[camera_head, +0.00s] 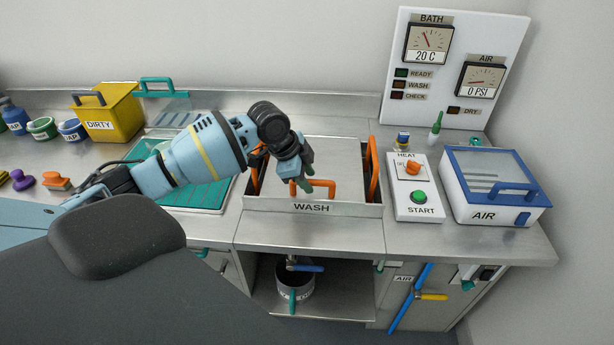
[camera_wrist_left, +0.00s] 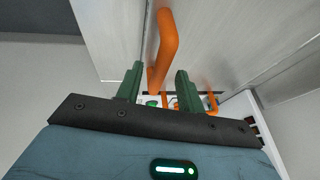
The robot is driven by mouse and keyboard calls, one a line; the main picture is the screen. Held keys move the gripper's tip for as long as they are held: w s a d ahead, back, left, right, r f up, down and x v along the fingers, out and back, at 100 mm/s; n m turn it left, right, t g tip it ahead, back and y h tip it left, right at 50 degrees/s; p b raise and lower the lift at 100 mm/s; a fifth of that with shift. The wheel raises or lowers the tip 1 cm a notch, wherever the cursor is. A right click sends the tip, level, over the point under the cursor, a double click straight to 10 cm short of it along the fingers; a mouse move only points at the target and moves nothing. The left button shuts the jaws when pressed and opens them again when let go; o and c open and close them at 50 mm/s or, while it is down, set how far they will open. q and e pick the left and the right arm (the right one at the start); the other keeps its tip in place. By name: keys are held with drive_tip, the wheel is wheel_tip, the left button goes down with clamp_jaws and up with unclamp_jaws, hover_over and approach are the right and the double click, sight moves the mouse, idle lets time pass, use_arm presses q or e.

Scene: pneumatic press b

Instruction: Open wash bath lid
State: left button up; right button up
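The wash bath (camera_head: 312,208) is set into the steel counter, with a WASH label on its front. Its plain grey lid (camera_head: 335,155) covers the bath opening and looks shut. An orange handle (camera_head: 322,185) is at the lid's front edge. My left gripper (camera_head: 303,182) is at this handle, its dark green fingers partly hidden by the wrist. In the left wrist view, the two fingers (camera_wrist_left: 158,72) stand apart with an orange bar (camera_wrist_left: 167,45) showing between them. I cannot tell whether they touch it. My right gripper is not in view.
Orange side handles (camera_head: 373,168) stand up at the bath's sides. The HEAT and START panel (camera_head: 416,170) and blue-framed AIR box (camera_head: 495,185) are to the right. A yellow DIRTY bin (camera_head: 118,115) and a green-based tray (camera_head: 205,197) are to the left.

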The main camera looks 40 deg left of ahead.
use_arm(q)
clamp_jaws()
drive_tip(key=shift+w+r, duration=0.1)
idle(0.3)
